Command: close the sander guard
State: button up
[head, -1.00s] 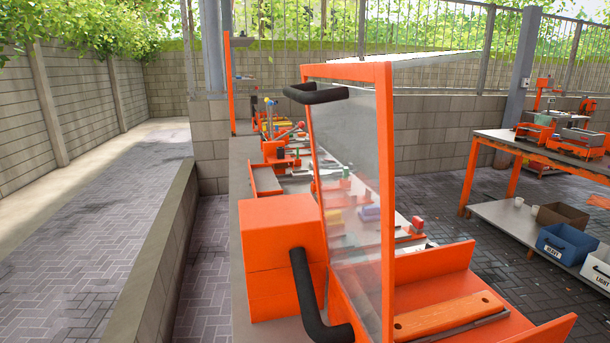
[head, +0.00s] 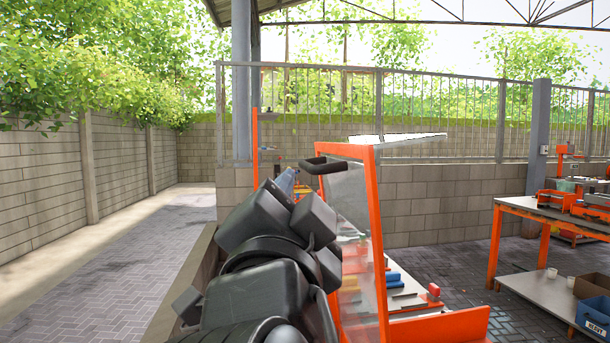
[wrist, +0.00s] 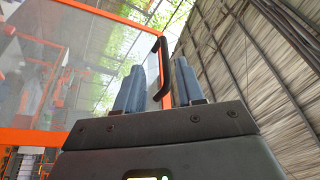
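The sander guard (head: 377,250) is a clear panel in an orange frame and stands upright, raised. Its black handle (head: 325,164) sticks out at the top left of the frame. In the wrist view the clear panel (wrist: 95,65) fills the left side, and the handle (wrist: 164,62) shows in the gap between my fingers. My gripper (wrist: 158,66) is open, with two blue-grey fingers apart. In the head view my gripper (head: 287,182) is just left of the handle, and its fingers are partly hidden by my wrist. I cannot tell whether a finger touches the handle.
My arm hides most of the bench and the sander body. Some bench items (head: 395,284) show behind the guard. An orange-legged table (head: 520,208) with bins (head: 594,318) beneath stands to the right. A block wall (head: 45,180) and a paved lane (head: 125,265) lie to the left.

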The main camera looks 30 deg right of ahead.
aim_at(306, 165)
jog(key=shift+m+h, duration=0.3)
jog(key=shift+m, duration=0.1)
jog(key=p+x, duration=0.1)
jog(key=x, duration=0.2)
jog(key=r+p+x, duration=0.1)
jog(key=x, duration=0.2)
jog(key=shift+s+d+r, duration=0.1)
jog(key=shift+s, duration=0.1)
jog(key=shift+p+x, duration=0.3)
jog(key=shift+x, duration=0.5)
jog(key=shift+w, duration=0.1)
jog(key=shift+f, duration=0.2)
grip_shut()
